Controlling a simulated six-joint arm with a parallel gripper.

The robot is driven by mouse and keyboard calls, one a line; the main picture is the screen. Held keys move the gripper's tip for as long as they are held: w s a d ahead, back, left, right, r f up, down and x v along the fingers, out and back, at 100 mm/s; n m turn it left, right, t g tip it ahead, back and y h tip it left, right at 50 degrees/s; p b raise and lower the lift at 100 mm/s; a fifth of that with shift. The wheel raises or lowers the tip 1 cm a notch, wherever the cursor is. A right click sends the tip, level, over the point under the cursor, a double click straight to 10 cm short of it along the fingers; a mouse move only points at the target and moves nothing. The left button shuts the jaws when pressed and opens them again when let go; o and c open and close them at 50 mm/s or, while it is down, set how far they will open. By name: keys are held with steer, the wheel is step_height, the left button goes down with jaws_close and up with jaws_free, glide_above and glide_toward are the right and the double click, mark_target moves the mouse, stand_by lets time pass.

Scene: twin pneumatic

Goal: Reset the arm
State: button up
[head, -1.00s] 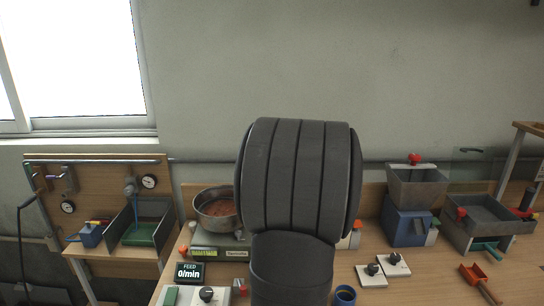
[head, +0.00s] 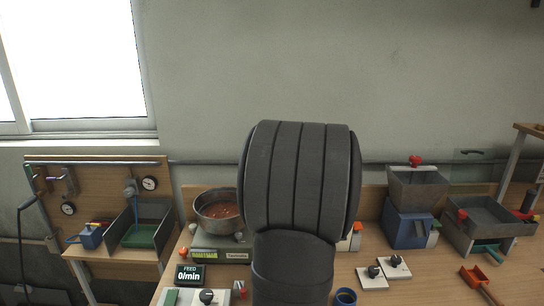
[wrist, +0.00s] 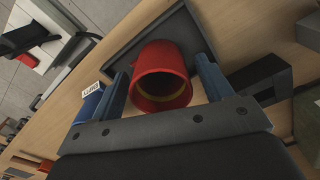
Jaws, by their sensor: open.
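My arm is raised in the middle of the head view, its dark rounded link (head: 300,180) covering the centre of the bench. My gripper is hidden there. In the wrist view my gripper (wrist: 162,85) is open, its two blue fingers spread apart. A red cup-like container (wrist: 162,80) with a yellowish ring inside shows between and beyond the fingers. I cannot tell how far it is from them. It stands over a dark tray (wrist: 205,38).
The bench holds a pan (head: 217,211) on a scale, a blue hopper machine (head: 407,228), a grey tray (head: 485,215), a red scoop (head: 476,277), knob boxes (head: 372,277) and a blue cup (head: 346,297). A side table at left carries a green-floored bin (head: 140,236).

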step_height(320, 180, up, 12)
step_height(320, 180, down, 12)
steer(key=r, duration=0.4)
steer(key=shift+s+d+r, duration=0.15)
steer(key=shift+d+r, duration=0.15)
steer(key=shift+r, duration=0.05)
steer(key=s+d+r, duration=0.7)
steer(key=d, duration=0.2)
steer(key=w+d+f+m, duration=0.1)
steer(key=w+d+m, duration=0.85)
steer(key=w, duration=0.35)
steer(key=w+a+f, duration=0.4)
steer(key=w, duration=0.2)
steer(key=shift+f, duration=0.4)
steer(key=shift+s+a+n, duration=0.1)
steer(key=shift+n, duration=0.15)
